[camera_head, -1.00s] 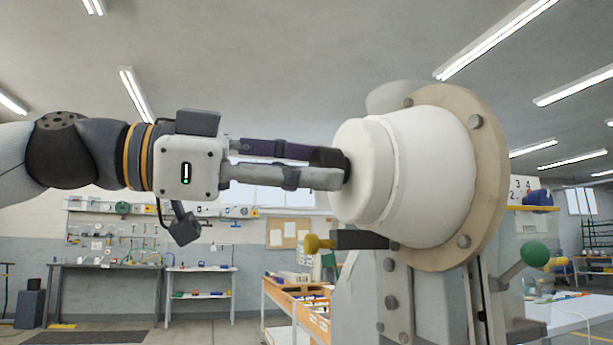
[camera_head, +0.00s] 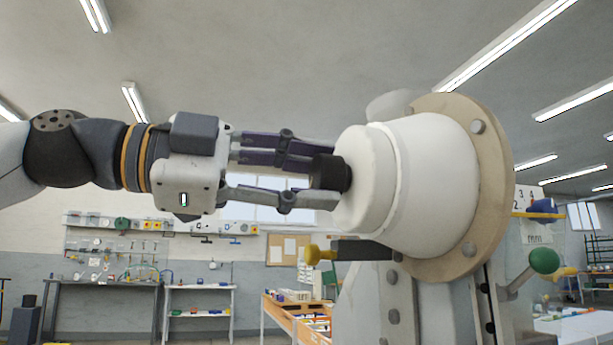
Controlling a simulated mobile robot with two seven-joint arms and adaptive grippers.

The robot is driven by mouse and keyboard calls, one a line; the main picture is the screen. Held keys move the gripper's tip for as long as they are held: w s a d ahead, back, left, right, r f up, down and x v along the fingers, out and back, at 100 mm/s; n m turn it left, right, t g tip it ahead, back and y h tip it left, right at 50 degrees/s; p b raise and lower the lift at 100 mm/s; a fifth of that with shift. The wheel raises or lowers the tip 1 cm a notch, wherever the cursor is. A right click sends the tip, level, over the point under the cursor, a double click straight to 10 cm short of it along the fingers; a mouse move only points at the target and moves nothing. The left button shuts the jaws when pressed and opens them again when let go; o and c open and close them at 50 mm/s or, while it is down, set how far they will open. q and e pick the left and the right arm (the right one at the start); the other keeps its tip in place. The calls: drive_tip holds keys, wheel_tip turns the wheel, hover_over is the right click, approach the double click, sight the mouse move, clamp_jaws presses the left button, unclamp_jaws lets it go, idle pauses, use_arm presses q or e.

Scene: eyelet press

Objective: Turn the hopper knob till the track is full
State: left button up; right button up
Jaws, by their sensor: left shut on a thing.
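The black hopper knob (camera_head: 331,172) sticks out to the left from the front face of the white round hopper (camera_head: 435,185). My left gripper (camera_head: 318,173) comes in from the left and is shut on the knob, with fingers above and below it. The hopper is backed by a tan bolted flange (camera_head: 499,170) on the grey press body (camera_head: 372,305). I cannot make out the track or how full it is. My right gripper is not in view.
A yellow-knobbed dark bar (camera_head: 352,250) sits just below the hopper. A green-ball lever (camera_head: 544,261) stands at the right. An orange-sided table (camera_head: 292,312) and workbenches (camera_head: 105,284) are farther back. The space above the arm is free.

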use_arm(q)
drive_tip(key=shift+r, duration=0.1)
idle(0.3)
drive_tip(key=o, duration=1.2)
drive_tip(key=shift+c, duration=0.2)
drive_tip(key=v, duration=1.2)
